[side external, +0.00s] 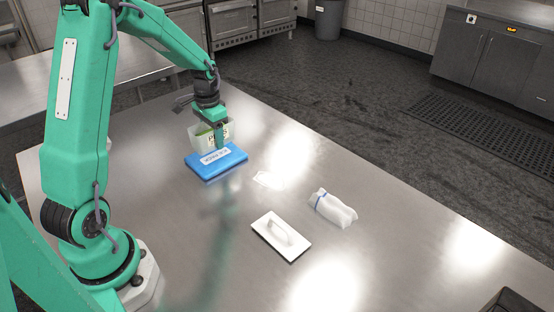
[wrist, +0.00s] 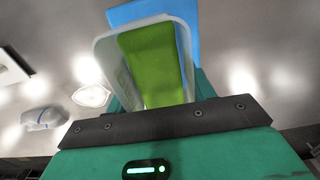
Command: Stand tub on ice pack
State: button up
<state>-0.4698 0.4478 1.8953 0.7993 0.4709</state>
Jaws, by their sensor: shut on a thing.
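The tub (side external: 199,139) is a translucent whitish container with a printed label and something green inside. In the wrist view the tub (wrist: 105,62) is upright with its open top toward the camera, and a green block (wrist: 150,62) shows in it. The ice pack (side external: 230,162) is a flat blue slab with a white label, lying on the steel table. It also shows in the wrist view (wrist: 140,12) behind the tub. My gripper (side external: 220,136) is shut on the tub, over the ice pack. Whether the tub's base touches the pack is hard to tell.
A white board with a handle (side external: 281,236) lies on the steel table (side external: 380,270) at the front. A rolled white cloth with a blue band (side external: 333,208) lies right of it. A small white card (side external: 267,179) lies near the ice pack. The table's right part is clear.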

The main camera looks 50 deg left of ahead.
aim_at(214, 145)
jog(key=shift+a+f, duration=0.1)
jog(key=shift+a, duration=0.05)
jog(key=shift+f, duration=1.95)
jog(key=shift+f, duration=0.1)
jog(key=o, duration=1.2)
jog(key=shift+c, duration=0.2)
notch_tip(214, 145, up, 11)
jog(key=shift+r, duration=0.65)
